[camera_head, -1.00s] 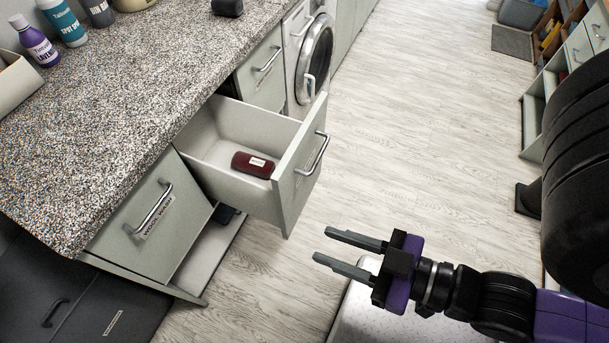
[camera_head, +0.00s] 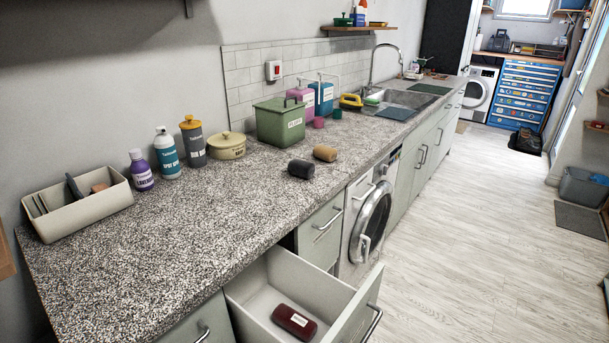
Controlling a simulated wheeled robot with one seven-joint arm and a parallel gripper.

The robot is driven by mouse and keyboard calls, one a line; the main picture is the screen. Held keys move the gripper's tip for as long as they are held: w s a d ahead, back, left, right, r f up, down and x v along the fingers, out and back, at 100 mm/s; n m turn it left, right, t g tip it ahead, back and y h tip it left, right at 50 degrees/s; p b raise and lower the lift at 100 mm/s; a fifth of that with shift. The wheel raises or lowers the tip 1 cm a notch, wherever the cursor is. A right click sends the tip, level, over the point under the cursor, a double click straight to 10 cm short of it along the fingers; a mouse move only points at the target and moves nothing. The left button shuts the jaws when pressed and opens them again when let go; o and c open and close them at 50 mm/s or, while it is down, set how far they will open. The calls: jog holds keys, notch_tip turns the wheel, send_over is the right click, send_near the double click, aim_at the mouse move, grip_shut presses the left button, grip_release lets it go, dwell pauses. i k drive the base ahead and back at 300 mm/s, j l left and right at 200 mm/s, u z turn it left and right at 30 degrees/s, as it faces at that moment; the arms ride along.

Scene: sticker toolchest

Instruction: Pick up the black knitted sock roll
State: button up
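An open drawer (camera_head: 362,312) juts out below the counter, with a dark red labelled item (camera_head: 294,321) inside. A green lidded box (camera_head: 280,122), a cream pot (camera_head: 226,146) and bottles (camera_head: 168,153) stand behind. The floor (camera_head: 480,240) at right is clear.

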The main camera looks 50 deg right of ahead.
aim_at(298, 166)
jog(key=i+l, duration=0.25)
jog(key=i, duration=0.2)
jog(key=i+l+z, duration=0.1)
jog(key=i+l, duration=0.15)
jog(key=i, duration=0.2)
